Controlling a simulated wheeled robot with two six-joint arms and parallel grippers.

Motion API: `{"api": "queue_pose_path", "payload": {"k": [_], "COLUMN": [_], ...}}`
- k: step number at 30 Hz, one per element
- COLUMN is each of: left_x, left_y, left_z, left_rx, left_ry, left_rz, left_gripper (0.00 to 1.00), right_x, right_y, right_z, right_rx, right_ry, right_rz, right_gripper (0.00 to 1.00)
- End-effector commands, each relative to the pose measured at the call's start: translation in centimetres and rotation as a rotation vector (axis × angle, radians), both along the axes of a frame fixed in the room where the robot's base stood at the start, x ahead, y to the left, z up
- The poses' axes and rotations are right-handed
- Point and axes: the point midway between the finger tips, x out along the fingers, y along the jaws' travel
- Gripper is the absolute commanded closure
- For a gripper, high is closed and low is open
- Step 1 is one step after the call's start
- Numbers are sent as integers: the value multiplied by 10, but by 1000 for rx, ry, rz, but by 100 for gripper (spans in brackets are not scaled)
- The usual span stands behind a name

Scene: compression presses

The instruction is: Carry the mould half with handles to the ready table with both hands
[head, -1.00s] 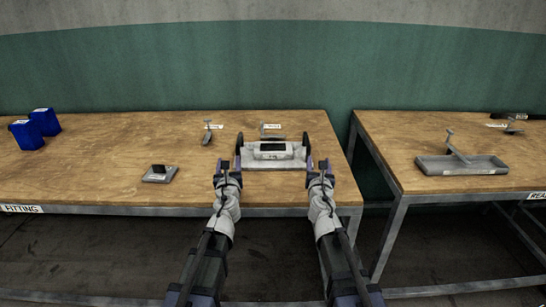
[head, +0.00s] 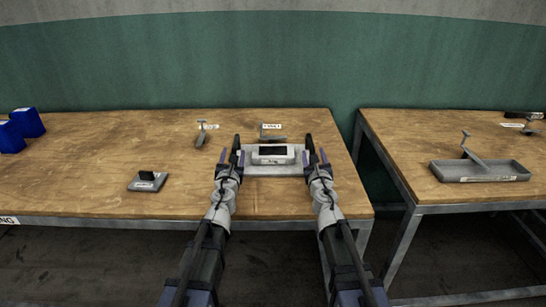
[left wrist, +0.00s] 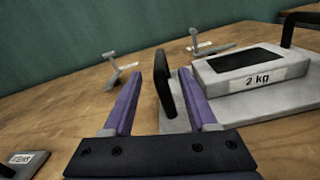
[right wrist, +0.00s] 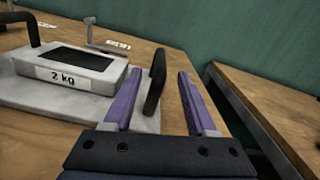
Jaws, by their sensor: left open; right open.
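The mould half (head: 273,170) is a light grey plate with an upright dark handle at each end, on the wooden table. A pale block marked 2 kg (head: 273,159) with a black top lies on it. My left gripper (head: 231,157) is open, its purple fingers on either side of the left handle (left wrist: 165,88). My right gripper (head: 317,158) is open, its fingers on either side of the right handle (right wrist: 155,88). Both handles show gaps to at least one finger. The ready table (head: 410,135) stands at the right.
A grey tray (head: 508,178) with an upright lever piece sits on the ready table, its left part bare. A gap separates the tables. A small labelled plate (head: 272,137), a grey stand (head: 201,134), a small grey block (head: 147,183) and blue bins (head: 28,122) stand around.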

Motion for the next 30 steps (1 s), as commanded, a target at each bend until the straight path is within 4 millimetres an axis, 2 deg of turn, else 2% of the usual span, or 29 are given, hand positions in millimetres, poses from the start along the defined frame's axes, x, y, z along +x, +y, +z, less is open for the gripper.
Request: {"api": "queue_pose_path", "payload": {"k": [8, 21, 24, 30], "left_x": [12, 72, 78, 78], "left_y": [0, 1, 1, 1], "left_z": [0, 0, 0, 0], "left_rx": [-1, -1, -1, -1], "left_ry": [0, 0, 0, 0], "left_rz": [0, 0, 0, 0], "left_gripper": [42, 42, 42, 42], "right_x": [12, 72, 78, 78], "right_y": [0, 1, 1, 1], "right_z": [0, 0, 0, 0], "right_rx": [1, 1, 1, 1], "right_ry": [0, 0, 0, 0], "right_rz": [-1, 0, 0, 0], "right_gripper": [43, 43, 43, 43]}}
